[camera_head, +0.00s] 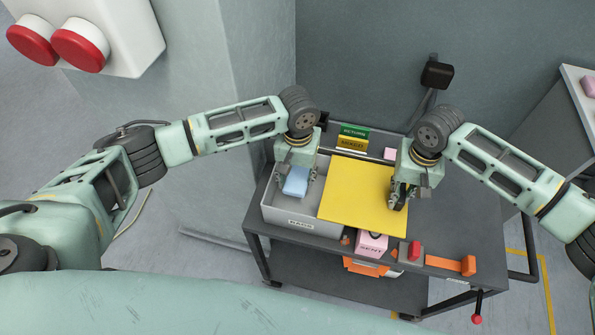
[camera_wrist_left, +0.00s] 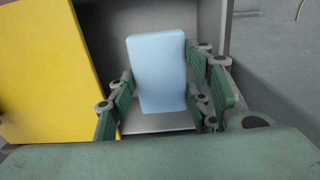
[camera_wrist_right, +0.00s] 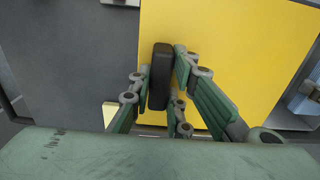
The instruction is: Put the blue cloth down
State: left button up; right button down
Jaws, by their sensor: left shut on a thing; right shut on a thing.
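The blue cloth (camera_head: 296,181) is a pale blue block-like piece. My left gripper (camera_head: 295,184) is shut on it, over the left part of a grey bin (camera_head: 278,219). In the left wrist view the cloth (camera_wrist_left: 158,70) stands between the two fingers, with the bin's grey inside around it. I cannot tell whether the cloth touches the bin's floor. A flat yellow panel (camera_head: 355,195) lies right of the bin's open part. My right gripper (camera_head: 399,196) is shut on a black handle (camera_wrist_right: 160,77) at the panel's right edge.
The bin stands on a dark cart (camera_head: 456,221). Green and yellow labelled blocks (camera_head: 353,138) stand at the cart's back. A pink box (camera_head: 371,244), a red-topped block (camera_head: 412,252) and an orange piece (camera_head: 468,265) sit along the front. A wall is close behind.

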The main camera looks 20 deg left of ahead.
aim_at(298, 177)
pick_arm(q)
jog(key=o, duration=0.8)
pick_arm(e)
jog(key=shift+w, duration=0.1)
pick_arm(q)
jog(key=shift+o, duration=0.2)
notch_tip(298, 177, up, 13)
jog(key=shift+r, duration=0.1)
